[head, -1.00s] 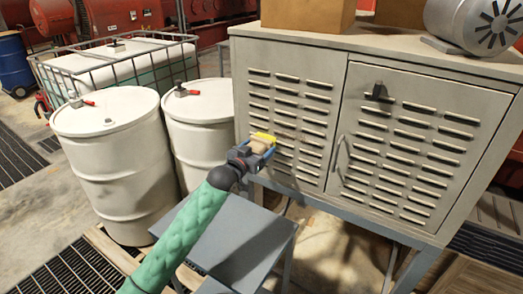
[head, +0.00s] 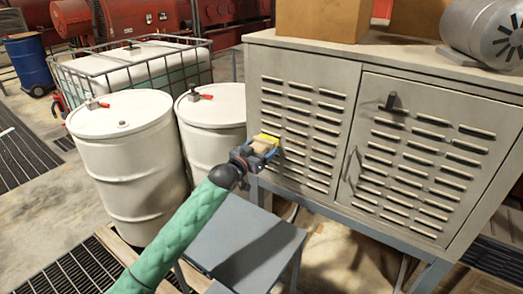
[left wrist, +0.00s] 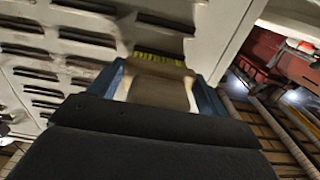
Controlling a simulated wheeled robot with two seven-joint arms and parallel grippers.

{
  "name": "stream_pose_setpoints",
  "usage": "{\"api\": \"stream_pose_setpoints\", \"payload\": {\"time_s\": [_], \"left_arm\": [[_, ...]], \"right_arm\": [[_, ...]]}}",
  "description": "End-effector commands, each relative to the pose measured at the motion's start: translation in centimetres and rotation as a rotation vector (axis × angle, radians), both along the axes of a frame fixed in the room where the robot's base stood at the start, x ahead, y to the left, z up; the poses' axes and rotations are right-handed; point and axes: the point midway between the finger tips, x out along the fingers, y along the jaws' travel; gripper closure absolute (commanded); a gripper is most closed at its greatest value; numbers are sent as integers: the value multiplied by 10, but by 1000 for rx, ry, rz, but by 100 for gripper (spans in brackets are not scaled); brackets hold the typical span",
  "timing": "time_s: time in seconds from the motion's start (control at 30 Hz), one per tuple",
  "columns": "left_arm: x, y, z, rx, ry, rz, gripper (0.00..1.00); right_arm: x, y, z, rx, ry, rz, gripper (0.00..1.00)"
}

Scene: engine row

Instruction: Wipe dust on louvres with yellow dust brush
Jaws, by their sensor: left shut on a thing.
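My left gripper (head: 262,150) is shut on the yellow dust brush (head: 268,139), at the left part of the grey cabinet's louvred front. In the left wrist view the gripper (left wrist: 165,90) holds the brush's tan block, and its yellow bristles (left wrist: 160,58) are at the cabinet panel. I cannot tell whether they press on it. The left louvres (head: 300,125) are slots in several rows, and the right louvres (head: 415,170) are on a door with a handle. Dark smudges show on the panel near the louvres in the left wrist view. My right gripper is out of view.
Two white drums (head: 128,165) stand left of the cabinet, with a caged white tank (head: 130,62) behind. A grey-blue low table (head: 245,240) is under my left arm. Boxes (head: 325,18) and a motor (head: 485,35) sit on the cabinet top.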

Motion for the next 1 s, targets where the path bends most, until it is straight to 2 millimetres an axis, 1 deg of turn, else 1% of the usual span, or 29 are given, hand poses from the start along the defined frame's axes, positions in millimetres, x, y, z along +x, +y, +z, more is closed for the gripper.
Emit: {"api": "stream_pose_setpoints", "payload": {"time_s": [0.17, 0.53, 0.77, 1.0], "left_arm": [[-3, -4, 0, -1, 1, -1, 41], [-16, -27, 1, -2, 0, -1, 41], [-20, -32, 0, -1, -1, -1, 41], [-29, -44, 2, -2, 0, -2, 41]], "right_arm": [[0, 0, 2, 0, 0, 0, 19], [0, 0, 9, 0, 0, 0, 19], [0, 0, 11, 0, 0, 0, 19], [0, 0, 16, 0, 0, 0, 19]]}}
